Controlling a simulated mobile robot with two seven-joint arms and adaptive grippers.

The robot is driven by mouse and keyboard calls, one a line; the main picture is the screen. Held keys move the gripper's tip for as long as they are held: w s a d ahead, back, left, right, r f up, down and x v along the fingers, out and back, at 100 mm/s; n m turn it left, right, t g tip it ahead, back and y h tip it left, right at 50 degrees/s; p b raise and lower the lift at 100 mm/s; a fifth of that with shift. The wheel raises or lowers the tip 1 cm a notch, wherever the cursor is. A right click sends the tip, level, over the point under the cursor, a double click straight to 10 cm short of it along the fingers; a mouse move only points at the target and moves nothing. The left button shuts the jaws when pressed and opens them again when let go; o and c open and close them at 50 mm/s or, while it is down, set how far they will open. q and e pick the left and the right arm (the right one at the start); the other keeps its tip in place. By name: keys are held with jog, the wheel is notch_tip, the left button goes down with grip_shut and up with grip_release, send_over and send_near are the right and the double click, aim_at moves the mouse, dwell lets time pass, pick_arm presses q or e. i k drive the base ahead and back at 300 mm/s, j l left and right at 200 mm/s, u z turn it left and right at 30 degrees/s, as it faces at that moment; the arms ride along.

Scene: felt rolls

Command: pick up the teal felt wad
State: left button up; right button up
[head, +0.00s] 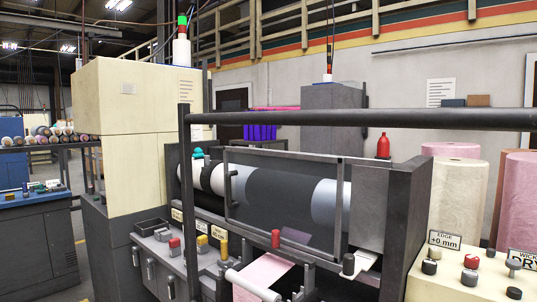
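A small teal lump (197,153), which looks like the felt wad, sits at the upper left of the grey machine. It is just above the left end of the white and dark roller (265,194), close to the cream cabinet (140,110). Something small and white shows directly under it; I cannot tell exactly what it rests on. Neither of my grippers is in view.
A dark horizontal rail (400,119) and its upright post (186,200) stand in front of the machine. A framed clear guard (285,192) covers much of the roller. A control ledge with coloured knobs (174,243) is below. Large felt rolls (458,205) stand right.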

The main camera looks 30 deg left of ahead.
aim_at(198, 153)
jog(key=j+z, duration=0.25)
jog(key=j, duration=0.25)
jog(key=j+z, duration=0.25)
jog(key=j, duration=0.2)
jog(key=k+j+z, duration=0.1)
jog(key=j+z, duration=0.15)
jog(key=j, duration=0.2)
jog(key=k+j+z, duration=0.1)
jog(key=j+z, duration=0.15)
jog(key=j, duration=0.25)
jog(key=k+j+z, duration=0.2)
jog(key=j, duration=0.2)
